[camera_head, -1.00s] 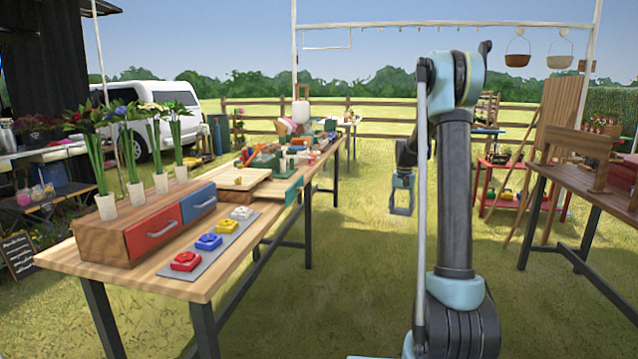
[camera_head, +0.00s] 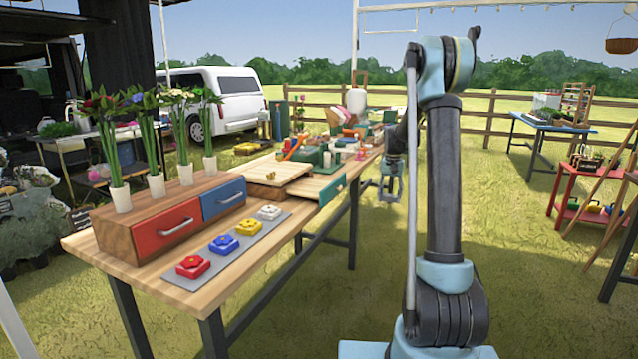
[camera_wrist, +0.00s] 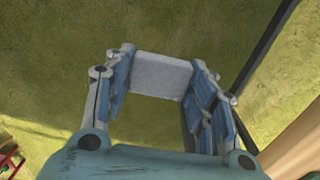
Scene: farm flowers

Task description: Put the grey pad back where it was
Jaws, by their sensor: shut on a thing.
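The grey pad (camera_wrist: 162,75) is a light grey rectangular block in the wrist view. My gripper (camera_wrist: 162,80) is shut on it, with a blue-lined finger against each side. On the table's front edge lies a grey strip (camera_head: 262,238) bearing a red, a blue, a yellow and a white pad.
A wooden chest with a red drawer (camera_head: 165,228) and a blue drawer (camera_head: 223,198) stands on the table, with several flower vases on top. A wooden board (camera_head: 276,173) and assorted goods lie farther back. Open grass (camera_head: 510,230) is to the right.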

